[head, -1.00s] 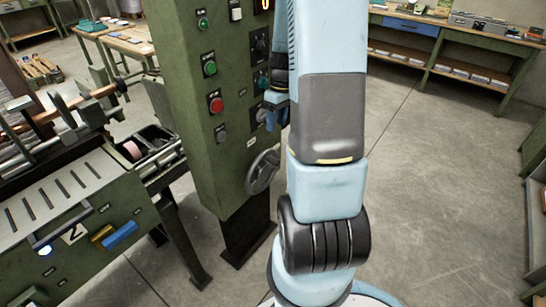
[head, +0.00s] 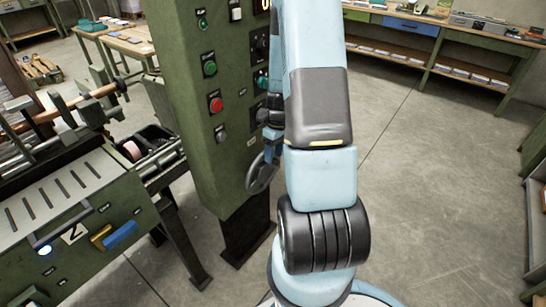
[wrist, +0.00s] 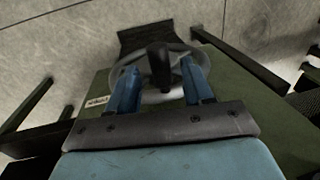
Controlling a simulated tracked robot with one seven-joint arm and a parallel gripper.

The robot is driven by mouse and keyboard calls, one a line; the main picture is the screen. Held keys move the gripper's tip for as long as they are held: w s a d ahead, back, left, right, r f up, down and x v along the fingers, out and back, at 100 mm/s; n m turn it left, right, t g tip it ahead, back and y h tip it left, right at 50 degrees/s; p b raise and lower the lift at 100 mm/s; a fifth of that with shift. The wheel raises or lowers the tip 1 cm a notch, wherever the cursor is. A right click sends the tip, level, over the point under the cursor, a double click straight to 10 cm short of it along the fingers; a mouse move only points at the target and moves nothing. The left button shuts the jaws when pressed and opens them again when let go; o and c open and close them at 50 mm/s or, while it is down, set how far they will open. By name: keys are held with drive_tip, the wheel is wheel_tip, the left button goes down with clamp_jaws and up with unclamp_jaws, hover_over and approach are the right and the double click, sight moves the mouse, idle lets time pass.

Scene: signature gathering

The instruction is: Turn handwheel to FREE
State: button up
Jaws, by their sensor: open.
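The handwheel (head: 255,178) is a grey wheel low on the green control cabinet (head: 205,150). In the head view my arm covers its right part. In the wrist view the handwheel (wrist: 178,62) lies ahead with its dark knob (wrist: 159,66) sticking up toward the camera. My gripper (wrist: 160,82) is open, with one blue finger on each side of the knob. I cannot tell whether either finger touches it. In the head view my gripper (head: 272,145) is mostly hidden behind my arm, close to the handwheel. A small label by the wheel is not readable.
The cabinet carries green buttons (head: 209,65), a red button (head: 215,102) and dark rotary knobs (head: 260,45). A green machine (head: 75,240) marked 2 stands at the left. A workbench (head: 430,45) runs along the back.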

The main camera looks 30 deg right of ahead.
drive_tip(key=shift+a+f, duration=0.15)
drive_tip(key=shift+f, duration=0.7)
drive_tip(key=shift+c, duration=0.4)
clamp_jaws()
drive_tip(key=shift+a, duration=0.2)
drive_tip(key=shift+d, duration=0.2)
